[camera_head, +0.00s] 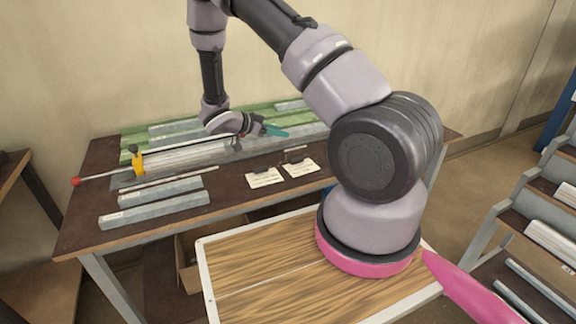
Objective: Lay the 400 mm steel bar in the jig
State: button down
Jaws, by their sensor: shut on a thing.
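My gripper (257,127) is low over the right part of the jig on the bench. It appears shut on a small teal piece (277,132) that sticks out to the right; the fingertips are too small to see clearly. The jig (120,181) has pale long profiles across it, a yellow upright part (137,160) at its left and a rod ending in a red ball (76,181). Two grey steel bars (160,191) (153,211) lie side by side on the bench in front of the jig. I cannot tell which bar is 400 mm.
Two white cards (264,178) (301,168) lie there. A green surface with more bars (175,126) is at the back against the wall. A stepped rack (520,210) with stock stands at the right.

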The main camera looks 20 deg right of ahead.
aim_at(279, 161)
notch_tip(279, 161, down, 9)
jog(key=shift+r, duration=0.2)
jog(key=shift+f, duration=0.15)
jog(key=c, duration=0.7)
grip_release()
